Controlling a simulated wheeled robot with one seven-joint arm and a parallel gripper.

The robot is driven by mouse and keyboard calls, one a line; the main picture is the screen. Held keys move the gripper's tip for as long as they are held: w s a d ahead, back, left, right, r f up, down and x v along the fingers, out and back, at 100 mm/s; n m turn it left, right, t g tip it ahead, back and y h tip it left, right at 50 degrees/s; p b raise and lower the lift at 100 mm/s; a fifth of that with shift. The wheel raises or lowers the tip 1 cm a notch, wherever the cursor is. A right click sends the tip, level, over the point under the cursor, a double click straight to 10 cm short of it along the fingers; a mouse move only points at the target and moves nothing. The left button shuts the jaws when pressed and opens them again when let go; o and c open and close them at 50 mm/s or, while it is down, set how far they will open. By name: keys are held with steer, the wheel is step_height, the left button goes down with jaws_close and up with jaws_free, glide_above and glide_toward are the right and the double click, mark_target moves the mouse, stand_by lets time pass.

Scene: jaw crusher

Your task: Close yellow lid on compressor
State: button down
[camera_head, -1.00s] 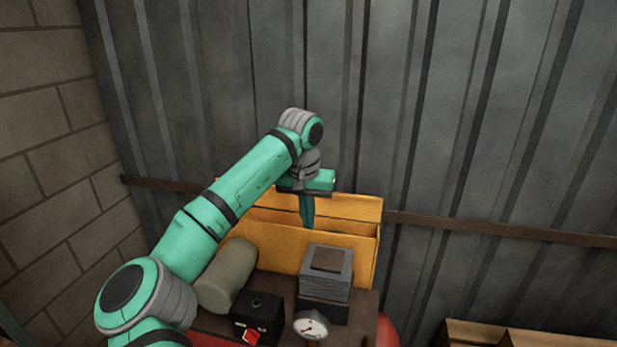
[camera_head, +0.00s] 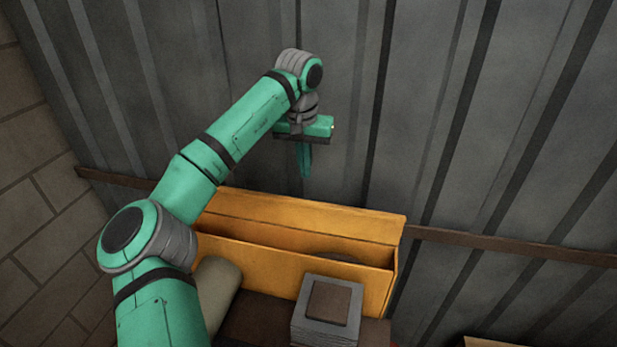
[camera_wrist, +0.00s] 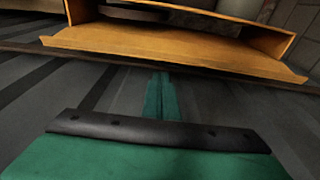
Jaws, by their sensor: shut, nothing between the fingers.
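The yellow lid (camera_head: 310,219) stands raised at the back of the yellow compressor housing (camera_head: 280,268), and the housing's top is open with a dark interior. In the wrist view the lid (camera_wrist: 170,48) lies across the upper part of the picture, in front of the open housing. My gripper (camera_head: 305,172) points down, its fingers shut and empty. In the head view it appears above the lid, before the metal wall, apart from the lid. In the wrist view the fingertips (camera_wrist: 160,78) appear just below the lid's near edge.
A grey finned block (camera_head: 328,312) stands in front of the housing, with an olive cylinder (camera_head: 217,285) to its left. The corrugated metal wall (camera_head: 440,120) with a brown rail (camera_head: 500,245) is behind. A brick wall (camera_head: 60,220) is at the left.

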steer(key=f, duration=0.3)
steer(key=w+f, duration=0.1)
steer(key=f, duration=0.2)
steer(key=w+f, duration=0.1)
steer(key=f, duration=0.2)
steer(key=shift+w+d+f, duration=0.1)
steer(key=shift+w+f, duration=0.1)
steer(key=shift+f, duration=0.2)
steer(key=shift+d, duration=0.1)
steer(key=shift+s, duration=0.1)
steer(key=shift+d, duration=0.2)
